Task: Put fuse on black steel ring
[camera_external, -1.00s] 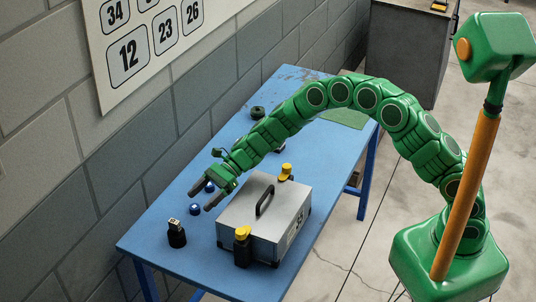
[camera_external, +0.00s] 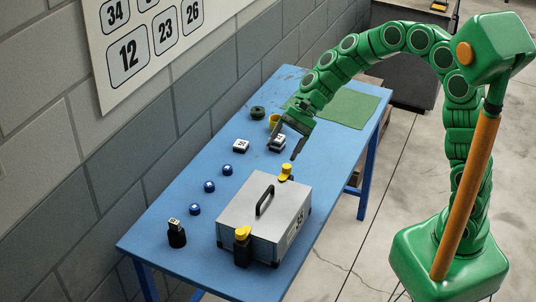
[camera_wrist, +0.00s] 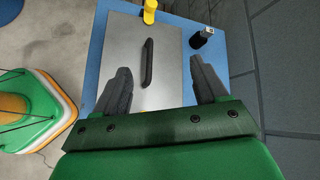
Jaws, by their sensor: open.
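No part is plainly marked as the fuse. A small black piece with a pale, silvery top (camera_external: 176,234) stands upright at the table's near left corner, and it also shows in the wrist view (camera_wrist: 203,36). I cannot tell if it is the fuse. A dark round ring-like piece (camera_external: 258,112) lies at the far left of the table; it looks like the black steel ring. My gripper (camera_external: 286,148) is open and empty above the middle of the table, beside a white-topped block (camera_external: 278,142). In the wrist view its fingers (camera_wrist: 160,68) are spread with nothing between them.
A grey case (camera_external: 263,212) with a black handle and yellow-capped pieces at its edges stands on the blue table (camera_external: 150,246). Three blue domes (camera_external: 209,187) and another white-topped block (camera_external: 241,146) lie to its left. A yellow piece (camera_external: 273,121) and green mat (camera_external: 350,108) lie farther back.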

